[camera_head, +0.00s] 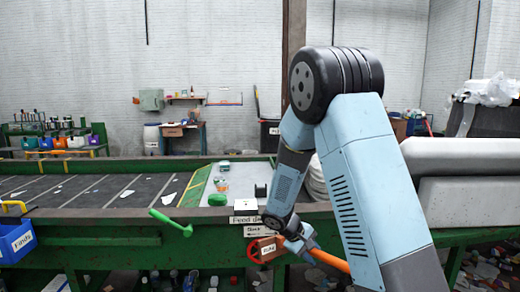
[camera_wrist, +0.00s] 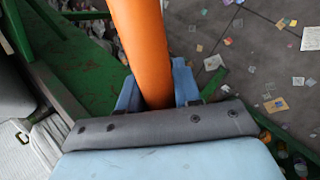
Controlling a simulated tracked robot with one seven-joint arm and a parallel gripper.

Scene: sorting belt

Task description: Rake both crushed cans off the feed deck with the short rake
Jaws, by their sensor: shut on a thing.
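My gripper (camera_head: 298,241) is low in front of the belt's near green rail. It is shut on an orange handle (camera_head: 328,259), which I take to be the short rake's. In the wrist view the thick orange handle (camera_wrist: 142,48) runs between the blue fingers; the rake's head is not in view. The pale feed deck (camera_head: 240,177) lies beyond the rail, left of my arm. On it are small clear and orange items (camera_head: 221,184) and a dark item (camera_head: 260,190); I cannot tell whether these are the crushed cans. My arm hides part of the deck.
A green round item (camera_head: 217,199) and a white box (camera_head: 245,206) sit near the deck's front edge. A blue bin (camera_head: 16,240) hangs at far left. Litter covers the floor.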

